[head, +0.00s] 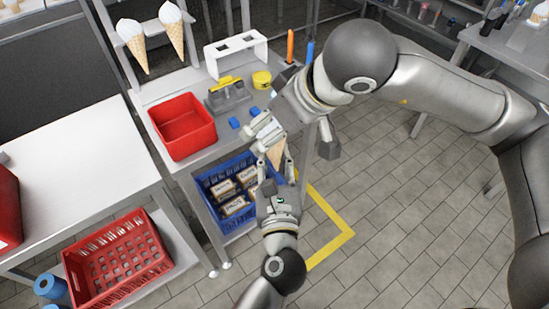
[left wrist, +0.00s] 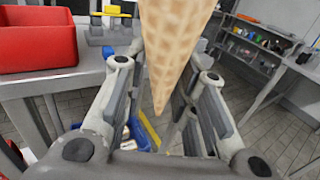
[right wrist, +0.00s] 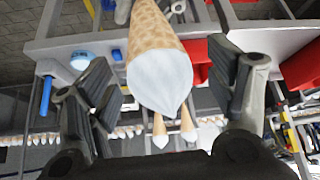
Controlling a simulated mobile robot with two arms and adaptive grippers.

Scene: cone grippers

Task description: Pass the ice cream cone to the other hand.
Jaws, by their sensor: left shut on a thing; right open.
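The ice cream cone, a tan waffle cone with white cream, is small in the head view (head: 277,153) between my two grippers. My left gripper (head: 275,168), coming up from below, is shut on it. The left wrist view shows the waffle part (left wrist: 175,45) large, tip down between the fingers. My right gripper (head: 264,133) reaches in from the upper right and is open around the cone's upper part. In the right wrist view the white cream end (right wrist: 160,80) faces the camera between the two spread fingers, with visible gaps. In the head view the right gripper hides the cream.
A table with a red bin (head: 182,126), a grey block with a yellow top (head: 226,92) and small blue cubes lies just behind the grippers. A blue crate (head: 213,206) of boxes sits below. Two more cones (head: 132,45) hang in a rack. Floor at right is free.

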